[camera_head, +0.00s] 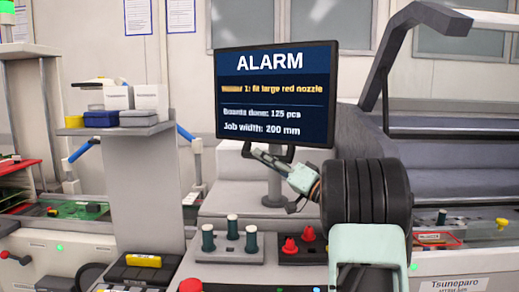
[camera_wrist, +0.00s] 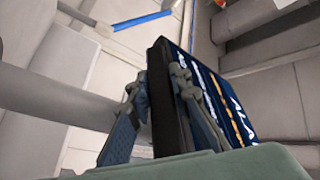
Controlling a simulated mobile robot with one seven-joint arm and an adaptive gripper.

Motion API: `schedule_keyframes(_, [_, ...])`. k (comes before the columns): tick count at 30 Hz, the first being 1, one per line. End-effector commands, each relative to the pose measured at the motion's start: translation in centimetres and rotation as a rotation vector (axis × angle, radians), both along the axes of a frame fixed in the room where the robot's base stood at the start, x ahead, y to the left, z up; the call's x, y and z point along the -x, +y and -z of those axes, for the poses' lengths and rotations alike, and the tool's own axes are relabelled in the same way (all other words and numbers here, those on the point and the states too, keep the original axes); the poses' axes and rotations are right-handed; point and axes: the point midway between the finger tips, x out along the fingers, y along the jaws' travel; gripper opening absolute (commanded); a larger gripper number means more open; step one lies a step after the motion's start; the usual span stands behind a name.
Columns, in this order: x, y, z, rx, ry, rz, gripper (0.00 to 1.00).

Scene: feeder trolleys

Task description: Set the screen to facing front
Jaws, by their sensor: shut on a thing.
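The screen (camera_head: 275,118) is a dark-framed monitor with a blue display reading ALARM. It stands on a grey post (camera_head: 274,190) in the middle of the head view. Its face is toward the head camera, with its right edge looking nearer than its left. My gripper (camera_head: 272,152) reaches its lower edge from the lower right. In the wrist view my gripper (camera_wrist: 157,85) has one finger on each side of the screen (camera_wrist: 215,95), shut on its dark edge. The exact contact is partly hidden by the fingers.
Green nozzles (camera_head: 232,228) and red nozzles (camera_head: 290,246) stand on holders below the screen. A grey shelf with boxes (camera_head: 120,97) is on the left. A dark machine hood frame (camera_head: 385,60) rises on the right. My arm covers the area right of the post.

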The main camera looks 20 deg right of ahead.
Motion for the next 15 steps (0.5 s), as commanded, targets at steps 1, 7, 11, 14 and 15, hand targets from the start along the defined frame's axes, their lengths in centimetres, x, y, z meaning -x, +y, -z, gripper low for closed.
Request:
schedule_keyframes(1, [0.12, -0.35, -0.26, 0.0, 0.002, -0.022, 0.0])
schedule_keyframes(7, [0.51, -0.64, -0.1, 0.001, 0.001, -0.092, 0.0])
schedule_keyframes(11, [0.63, -0.67, -0.04, 0.001, 0.0, -0.116, 0.0])
schedule_keyframes(14, [0.67, -0.69, 0.02, 0.001, 0.0, -0.124, 0.0])
schedule_keyframes(15, [0.67, -0.7, 0.03, 0.001, 0.0, -0.125, 0.0])
